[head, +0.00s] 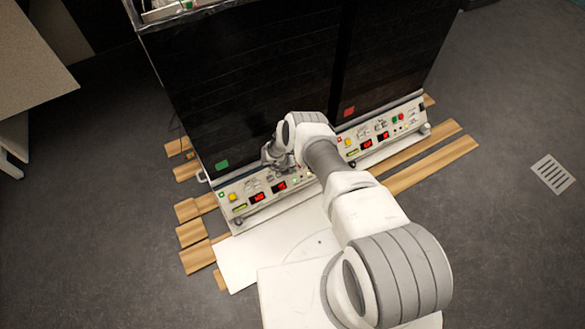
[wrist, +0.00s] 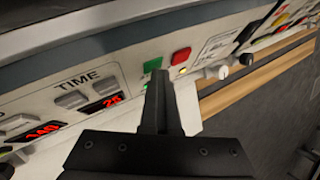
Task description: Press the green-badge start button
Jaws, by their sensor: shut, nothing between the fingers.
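The black unit on the left carries a green badge (head: 222,165) above its white control panel (head: 246,195). The unit on the right carries a red badge (head: 349,111). My gripper (head: 281,165) is at the right part of the green-badge panel, and my arm hides that end in the head view. In the wrist view a green button (wrist: 153,65) and a red button (wrist: 181,57) sit side by side right of the TIME keys. My gripper's fingers (wrist: 158,78) are shut and empty, their tips at the green button's lower edge. I cannot tell whether they touch it.
Red displays (wrist: 104,106) and grey keys lie left of the fingers. The right unit's panel (head: 385,130) continues to the right. Wooden slats (head: 430,160) lie under the units. The grey floor at the right is open, with a drain grate (head: 552,174).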

